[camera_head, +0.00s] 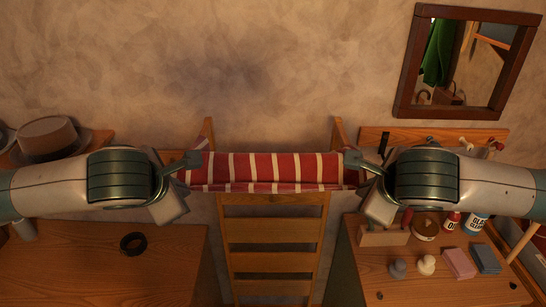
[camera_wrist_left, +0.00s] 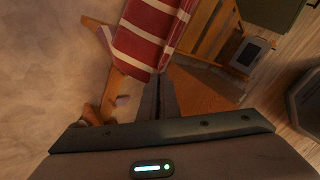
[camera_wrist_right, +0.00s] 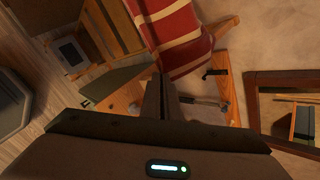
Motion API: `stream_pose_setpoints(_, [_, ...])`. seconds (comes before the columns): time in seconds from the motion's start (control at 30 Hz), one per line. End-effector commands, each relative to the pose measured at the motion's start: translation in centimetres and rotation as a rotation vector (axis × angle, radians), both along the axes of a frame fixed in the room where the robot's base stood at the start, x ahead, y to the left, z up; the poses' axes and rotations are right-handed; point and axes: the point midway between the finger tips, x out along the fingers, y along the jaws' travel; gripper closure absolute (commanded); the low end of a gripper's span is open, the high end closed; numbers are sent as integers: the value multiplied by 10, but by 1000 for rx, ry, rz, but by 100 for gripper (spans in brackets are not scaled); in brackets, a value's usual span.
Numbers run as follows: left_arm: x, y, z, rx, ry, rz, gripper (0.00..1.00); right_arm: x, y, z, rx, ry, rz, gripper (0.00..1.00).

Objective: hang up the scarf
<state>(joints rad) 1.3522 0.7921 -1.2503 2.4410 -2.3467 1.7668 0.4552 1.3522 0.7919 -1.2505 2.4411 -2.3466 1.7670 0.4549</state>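The scarf (camera_head: 270,168), red with white stripes, stretches level between my two grippers, in front of the wall and over the top of the wooden slatted chair (camera_head: 275,237). My left gripper (camera_head: 194,160) is shut at the scarf's left end; the scarf also shows at its fingertips in the left wrist view (camera_wrist_left: 150,35). My right gripper (camera_head: 352,158) is shut at the right end, also seen in the right wrist view (camera_wrist_right: 175,35). The pinched edges are mostly hidden by the fingers. A wooden board with pegs (camera_head: 432,136) is on the wall at the right, below the mirror.
A framed mirror (camera_head: 405,85) hangs at upper right. The right desk (camera_head: 420,285) holds bottles, pink and grey blocks and small items. The wall above the scarf is bare.

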Motion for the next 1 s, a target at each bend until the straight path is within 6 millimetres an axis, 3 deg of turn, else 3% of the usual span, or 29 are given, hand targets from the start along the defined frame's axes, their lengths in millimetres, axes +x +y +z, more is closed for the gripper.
stream_pose_setpoints(0.43, [0, 1, -5, -1, -18, 4, 100, 0, -1, -4, 2, -18, -5, 100])
stream_pose_setpoints(0.57, [0, 1, -4, -2, -17, 4, 69, 0, -1, -4, 3, -17, -5, 69])
stream_pose_setpoints(1.0, [-1, 0, -4, -2, -17, 2, 69, 0, 0, -4, 3, -17, -3, 69])
